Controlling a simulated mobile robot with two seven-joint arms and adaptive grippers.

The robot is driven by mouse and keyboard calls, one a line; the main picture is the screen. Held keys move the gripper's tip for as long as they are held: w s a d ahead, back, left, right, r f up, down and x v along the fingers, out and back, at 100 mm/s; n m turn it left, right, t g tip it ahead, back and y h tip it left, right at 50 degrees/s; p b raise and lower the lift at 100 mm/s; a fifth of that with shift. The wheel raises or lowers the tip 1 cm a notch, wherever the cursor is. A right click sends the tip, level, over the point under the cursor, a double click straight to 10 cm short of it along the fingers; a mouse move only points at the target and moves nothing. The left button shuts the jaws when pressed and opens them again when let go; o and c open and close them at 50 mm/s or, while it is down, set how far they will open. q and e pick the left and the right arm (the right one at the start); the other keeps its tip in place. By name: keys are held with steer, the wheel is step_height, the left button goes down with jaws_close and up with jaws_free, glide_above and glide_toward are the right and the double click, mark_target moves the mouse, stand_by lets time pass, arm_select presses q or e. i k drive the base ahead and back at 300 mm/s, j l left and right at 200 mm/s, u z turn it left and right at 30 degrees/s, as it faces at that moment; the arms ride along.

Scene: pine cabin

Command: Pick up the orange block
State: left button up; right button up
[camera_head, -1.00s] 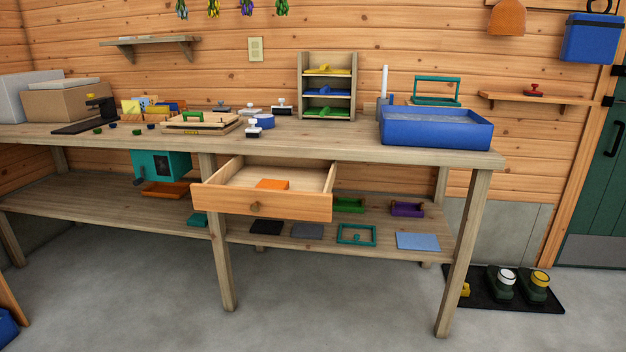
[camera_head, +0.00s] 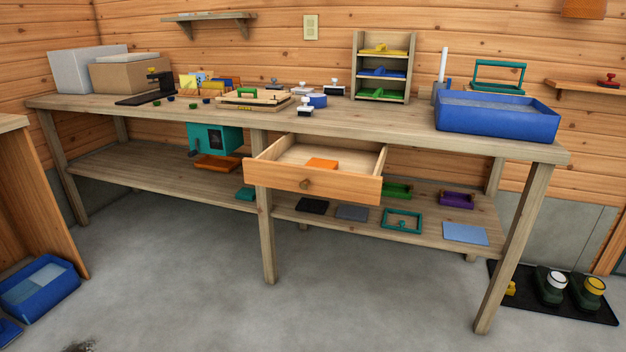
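The orange block (camera_head: 322,164) is a flat rectangular piece lying inside the open wooden drawer (camera_head: 312,184) under the workbench. The drawer is pulled out toward me and has a round knob on its front. The block's top face shows clearly above the drawer front. Neither of my grippers is in view, so I cannot see whether they are open or shut.
The workbench (camera_head: 390,128) carries a blue tub (camera_head: 497,114) at the right and a small shelf rack (camera_head: 383,66). The floor (camera_head: 370,285) in front is clear. Boots stand on a black mat (camera_head: 580,300) at right.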

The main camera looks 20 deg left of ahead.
mark_target(316, 162)
steer(key=i+l+u, duration=0.75)
steer(key=i, duration=0.15)
steer(key=i+l+u, duration=0.4)
steer(key=l, duration=0.15)
